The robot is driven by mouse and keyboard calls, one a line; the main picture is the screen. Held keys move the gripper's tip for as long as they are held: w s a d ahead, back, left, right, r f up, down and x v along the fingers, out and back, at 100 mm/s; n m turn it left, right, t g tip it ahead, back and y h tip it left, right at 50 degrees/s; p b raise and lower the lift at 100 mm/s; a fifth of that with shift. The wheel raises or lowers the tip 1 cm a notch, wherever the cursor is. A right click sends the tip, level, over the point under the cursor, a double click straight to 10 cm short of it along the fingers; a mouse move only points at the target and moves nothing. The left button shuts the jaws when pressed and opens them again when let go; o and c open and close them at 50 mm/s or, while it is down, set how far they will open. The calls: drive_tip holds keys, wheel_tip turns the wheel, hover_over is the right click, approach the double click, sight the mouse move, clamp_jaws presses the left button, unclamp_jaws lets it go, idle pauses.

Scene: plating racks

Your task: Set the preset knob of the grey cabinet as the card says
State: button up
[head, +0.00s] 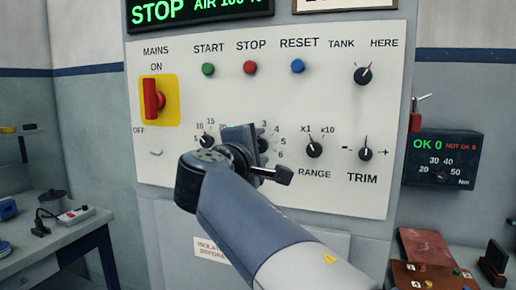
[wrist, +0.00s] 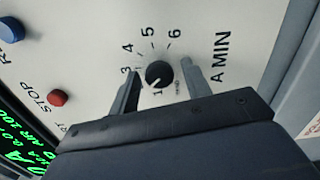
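A black preset-type knob (wrist: 158,73) with a dial numbered up to 6 is on the white panel (head: 200,95); "A MIN" is printed beside it. In the wrist view its white mark points down-left, near the 1; the 2 is hidden. My gripper (wrist: 162,80) is open, its fingers on either side of this knob with gaps to it. In the head view my gripper (head: 257,155) covers most of the knob. A card (head: 345,4) at the top is cut off, and its text cannot be read.
The panel also has a red mains switch (head: 153,98), a range knob (head: 314,149), a trim knob (head: 366,153), a tank knob (head: 362,75) and another knob (head: 207,141) left of my gripper. Start, stop and reset buttons (head: 250,67) sit above. A torque display (head: 440,158) stands right.

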drive_tip(key=shift+o, duration=0.2)
drive_tip(key=v, duration=1)
drive_tip(key=shift+s+b, duration=0.35)
drive_tip(key=shift+b, duration=0.05)
drive_tip(key=shift+a+r, duration=0.1)
drive_tip(key=shift+a, duration=0.05)
drive_tip(key=p+x, duration=0.1)
drive_tip(key=x, duration=1)
